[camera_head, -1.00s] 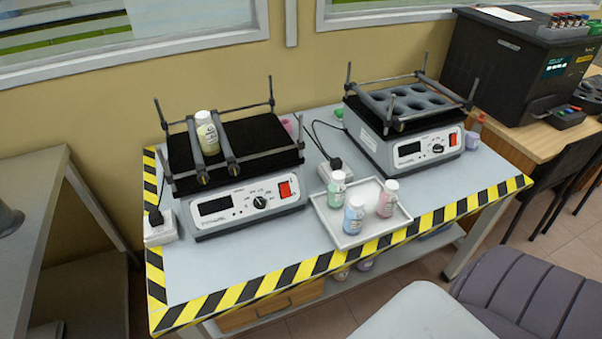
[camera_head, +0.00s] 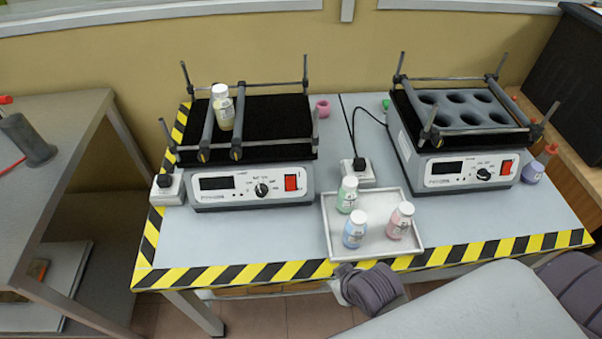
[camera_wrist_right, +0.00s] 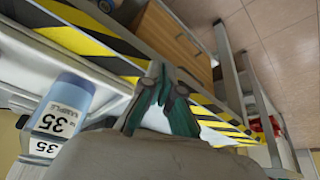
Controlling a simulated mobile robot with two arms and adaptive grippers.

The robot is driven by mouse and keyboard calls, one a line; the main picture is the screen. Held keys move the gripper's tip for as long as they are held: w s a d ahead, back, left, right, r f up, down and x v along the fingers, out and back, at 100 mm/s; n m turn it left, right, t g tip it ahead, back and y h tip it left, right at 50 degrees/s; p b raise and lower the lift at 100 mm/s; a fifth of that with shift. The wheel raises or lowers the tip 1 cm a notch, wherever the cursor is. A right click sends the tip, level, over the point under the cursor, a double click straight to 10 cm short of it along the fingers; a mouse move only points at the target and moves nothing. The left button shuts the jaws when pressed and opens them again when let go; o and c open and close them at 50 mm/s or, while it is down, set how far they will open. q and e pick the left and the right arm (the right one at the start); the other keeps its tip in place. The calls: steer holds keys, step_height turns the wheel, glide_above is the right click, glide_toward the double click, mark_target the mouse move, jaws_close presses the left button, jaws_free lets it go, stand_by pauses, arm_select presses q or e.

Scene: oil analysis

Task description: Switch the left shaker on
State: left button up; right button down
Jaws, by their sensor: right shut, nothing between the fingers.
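The left shaker (camera_head: 250,199) stands on the grey table, with a black platform, a dark display (camera_head: 216,183), a knob (camera_head: 262,190) and a red switch (camera_head: 291,183) at the right of its front panel. I cannot tell the switch's position. A white-capped bottle (camera_head: 222,110) with pale yellow contents stands between the bars on its platform. My right gripper (camera_wrist_right: 160,84) is shut and empty in the right wrist view, near the striped table edge, away from the switch. My left gripper is not in view.
A white tray (camera_head: 337,245) with green (camera_head: 347,195), blue (camera_head: 354,230) and pink (camera_head: 400,220) bottles lies right of and in front of the left shaker. The blue bottle looms close in the wrist view (camera_wrist_right: 72,98). The right shaker (camera_head: 462,172) and a plug socket (camera_head: 356,170) stand farther right.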

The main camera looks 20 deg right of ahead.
mark_target(291, 184)
steer(key=shift+w+r+t, duration=0.3)
steer(key=shift+w+r, duration=0.15)
steer(key=shift+w, duration=0.2)
steer(key=shift+w+r+t, duration=0.3)
steer(key=shift+w+r, duration=0.1)
steer(key=shift+w, duration=0.2)
steer(key=w+a+r+t, duration=0.1)
steer(key=w+t, duration=0.1)
steer(key=w, duration=0.1)
steer(key=w+a+r+t+y, duration=0.1)
steer(key=w+t, duration=0.1)
steer(key=w, duration=0.1)
steer(key=w+a+r+t+y, duration=0.1)
steer(key=w+a+t, duration=0.1)
steer(key=w, duration=0.2)
steer(key=shift+a+r+t, duration=0.1)
steer(key=shift+r+t, duration=0.15)
steer(key=shift+t, duration=0.15)
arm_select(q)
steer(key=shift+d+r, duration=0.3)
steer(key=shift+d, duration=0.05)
arm_select(e)
step_height(291, 184, up, 8)
steer(key=w+m+t+y, duration=0.1)
steer(key=w+m+t, duration=0.1)
steer(key=t, duration=0.6)
steer(key=shift+w+a+f, duration=0.15)
steer(key=shift+a, duration=0.1)
